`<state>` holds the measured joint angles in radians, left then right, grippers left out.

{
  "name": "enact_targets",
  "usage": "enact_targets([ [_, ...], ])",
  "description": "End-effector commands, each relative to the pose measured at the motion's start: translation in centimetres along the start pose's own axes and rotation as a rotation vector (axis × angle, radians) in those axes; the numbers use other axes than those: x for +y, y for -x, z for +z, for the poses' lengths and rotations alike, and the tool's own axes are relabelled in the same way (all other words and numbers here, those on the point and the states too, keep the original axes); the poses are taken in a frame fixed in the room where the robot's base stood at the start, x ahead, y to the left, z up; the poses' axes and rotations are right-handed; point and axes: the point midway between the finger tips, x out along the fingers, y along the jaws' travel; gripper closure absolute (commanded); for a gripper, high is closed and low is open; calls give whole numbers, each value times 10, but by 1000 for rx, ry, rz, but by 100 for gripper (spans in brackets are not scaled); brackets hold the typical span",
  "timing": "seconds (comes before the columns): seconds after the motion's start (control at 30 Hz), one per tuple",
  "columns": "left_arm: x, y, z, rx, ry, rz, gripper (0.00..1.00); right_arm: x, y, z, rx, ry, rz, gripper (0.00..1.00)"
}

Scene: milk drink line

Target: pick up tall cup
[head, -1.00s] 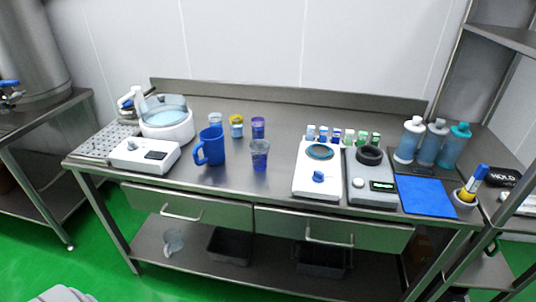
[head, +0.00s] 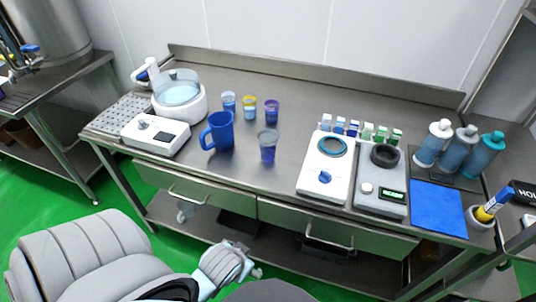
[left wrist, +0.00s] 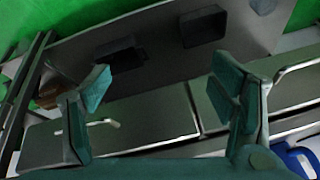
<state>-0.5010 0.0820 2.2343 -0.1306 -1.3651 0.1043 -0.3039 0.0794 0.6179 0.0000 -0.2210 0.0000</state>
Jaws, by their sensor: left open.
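The likely tall cup (head: 268,146), a clear cup with purple-blue colouring, stands upright on the steel bench in the head view, right of the blue jug (head: 221,132). Three smaller cups stand behind it: a clear-blue one (head: 229,104), a yellow-blue one (head: 249,108) and a purple one (head: 272,111). My left gripper is low in front of the bench, below and apart from the cups. In the left wrist view its teal fingers (left wrist: 163,88) are spread and empty, facing the drawer fronts. The tall cup is not visible there. My right gripper is not in view.
A white device with a bowl (head: 180,95) stands at the bench's left. A white hotplate (head: 326,170), a grey device (head: 381,187), small vials, a blue mat (head: 437,207) and bottles stand right. Drawer handles (head: 315,243) protrude in front. Bench space around the tall cup is clear.

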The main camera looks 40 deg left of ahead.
Motion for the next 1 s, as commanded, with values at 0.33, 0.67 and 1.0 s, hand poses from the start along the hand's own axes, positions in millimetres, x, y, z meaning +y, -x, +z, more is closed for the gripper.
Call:
enact_targets([
  [0.33,-74,43,-194,672,521,-406,22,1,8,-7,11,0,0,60],
  [0.67,-88,43,-276,899,548,-413,22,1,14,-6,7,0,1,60],
  [1.0,-125,7,-314,895,551,-414,22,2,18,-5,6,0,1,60],
])
